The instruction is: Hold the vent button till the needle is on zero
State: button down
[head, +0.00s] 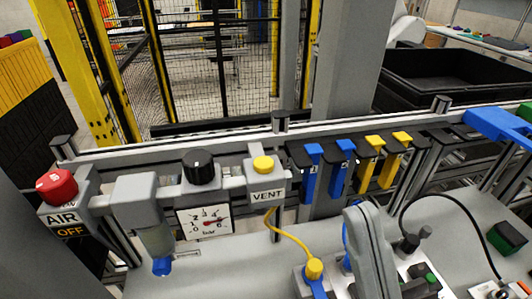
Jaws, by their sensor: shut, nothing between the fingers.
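The vent button (263,163) is a yellow round cap on top of a grey block labelled VENT (266,196), in the middle of the head view. Nothing touches or covers the button. The pressure gauge (204,223) is a white square dial to its left, below a black knob. Its red needle appears to lie toward the right, high-number side, away from the zero at lower left; the exact reading is too small to tell. I cannot make out my gripper in this view.
A red knob (57,186) above an AIR OFF sign stands at the far left. A grey filter unit (137,196) hangs beside the gauge. Blue and yellow hooks (368,166) line the rail to the right. A grey rounded part (370,250) rises in the foreground, near a yellow-capped connector (314,268).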

jog(key=s+a+r+n+g+y+p, duration=0.15)
jog(key=a+r+n+g, duration=0.45)
jog(key=n+g, duration=0.85)
jog(key=a+r+n+g+y+p, duration=0.15)
jog(key=a+r+n+g, duration=0.25)
jog(key=a+n+g, duration=0.75)
jog(key=m+t+h+p, duration=0.1)
jog(key=t+h, duration=0.7)
jog(key=h, duration=0.5)
send_over(269, 165)
jog(key=f, duration=0.1)
jog(key=shift+f, duration=0.15)
notch_tip(269, 165, down, 8)
jog(key=b, duration=0.3)
jog(key=shift+b, duration=0.4)
jog(key=shift+f+b, duration=0.45)
